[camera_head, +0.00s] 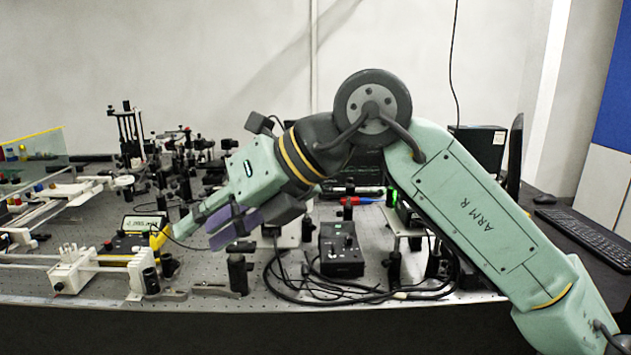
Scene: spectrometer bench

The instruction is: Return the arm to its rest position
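My arm, marked "ARM R" (475,213), rises from the lower right corner to a high elbow (372,108). From there it bends down to the left over the optical bench (215,310). My gripper (208,228) points down and left in front of the bench equipment. Greenish and purple finger parts show at its end. Nothing is clearly held in it. The view does not show clearly how far apart the fingers are, or whether they touch anything behind them.
A black control box (341,248) with loose cables stands below the forearm. A white rail assembly (75,270) and a yellow-edged meter (145,225) lie left. Dense optical mounts (130,140) stand behind. A keyboard (590,238) lies right.

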